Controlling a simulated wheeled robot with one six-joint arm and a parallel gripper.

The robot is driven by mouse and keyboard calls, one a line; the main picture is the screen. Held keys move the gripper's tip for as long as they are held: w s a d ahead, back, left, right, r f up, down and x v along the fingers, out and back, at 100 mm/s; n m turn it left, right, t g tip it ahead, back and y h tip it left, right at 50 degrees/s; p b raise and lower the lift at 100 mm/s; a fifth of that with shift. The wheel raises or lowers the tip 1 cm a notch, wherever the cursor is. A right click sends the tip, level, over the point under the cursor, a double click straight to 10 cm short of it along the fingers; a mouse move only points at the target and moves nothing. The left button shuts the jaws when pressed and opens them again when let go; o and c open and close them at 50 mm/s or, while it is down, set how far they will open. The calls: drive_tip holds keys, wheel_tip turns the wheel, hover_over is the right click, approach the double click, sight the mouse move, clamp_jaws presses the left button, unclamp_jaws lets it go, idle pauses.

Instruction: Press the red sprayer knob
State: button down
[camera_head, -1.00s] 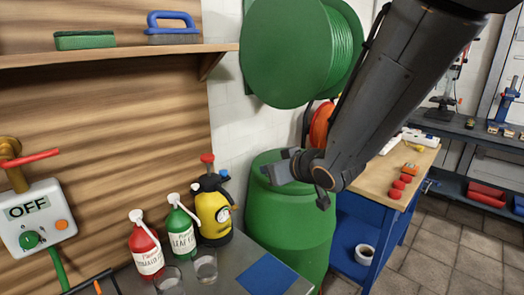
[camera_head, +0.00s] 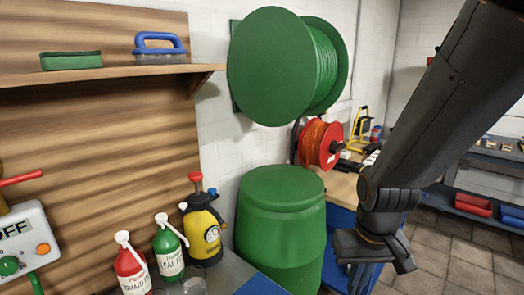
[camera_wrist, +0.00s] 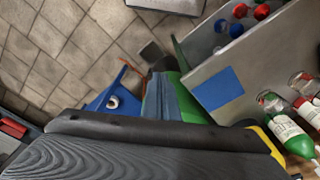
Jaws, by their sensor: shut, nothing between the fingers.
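The yellow sprayer (camera_head: 205,232) stands upright on the grey bench at the left of the head view. Its red knob (camera_head: 195,177) sits on top, above the black upper part, and is unobstructed. My gripper (camera_head: 372,255) is shut and empty, to the right of the green barrel and well apart from the sprayer. In the wrist view, dark parts of my own arm fill the bottom and hide most of the sprayer; only a yellow sliver (camera_wrist: 268,140) shows, and the knob cannot be made out.
A green barrel (camera_head: 280,235) stands between sprayer and gripper, below a large green hose reel (camera_head: 272,65). A red bottle (camera_head: 132,270) and a green bottle (camera_head: 168,252) stand left of the sprayer. A wooden shelf (camera_head: 100,72) runs above them. Air above the sprayer is clear.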

drive_tip(key=w+a+r+n+t+y, duration=0.1)
drive_tip(key=w+a+r+n+t, duration=0.1)
drive_tip(key=w+a+r+t, duration=0.5)
drive_tip(key=w+a+r+n+t+y, duration=0.15)
drive_tip(key=w+a, duration=0.35)
drive_tip(key=w, duration=0.7)
drive_tip(key=a+r+n+y, duration=0.3)
drive_tip(key=a+r, duration=0.3)
drive_tip(key=a, duration=0.3)
drive_tip(key=a+r+n+y+b, duration=0.1)
drive_tip(key=a+r+n+y, duration=0.2)
drive_tip(key=a+r+y, duration=0.3)
drive_tip(key=a, duration=0.3)
drive_tip(key=shift+s+r, duration=0.15)
drive_tip(key=shift+r, duration=0.05)
drive_tip(key=shift+a, duration=0.1)
drive_tip(key=p, duration=0.2)
hover_over(196, 176)
drive_tip(key=d, duration=0.2)
wheel_tip(196, 176, down, 2)
drive_tip(key=shift+s+f+p, duration=0.2)
drive_tip(key=shift+f+p, duration=0.1)
drive_tip(key=shift+f, duration=0.8)
drive_tip(key=shift+s+f+p, duration=0.15)
drive_tip(key=shift+f+p, duration=0.15)
drive_tip(key=shift+f, duration=0.8)
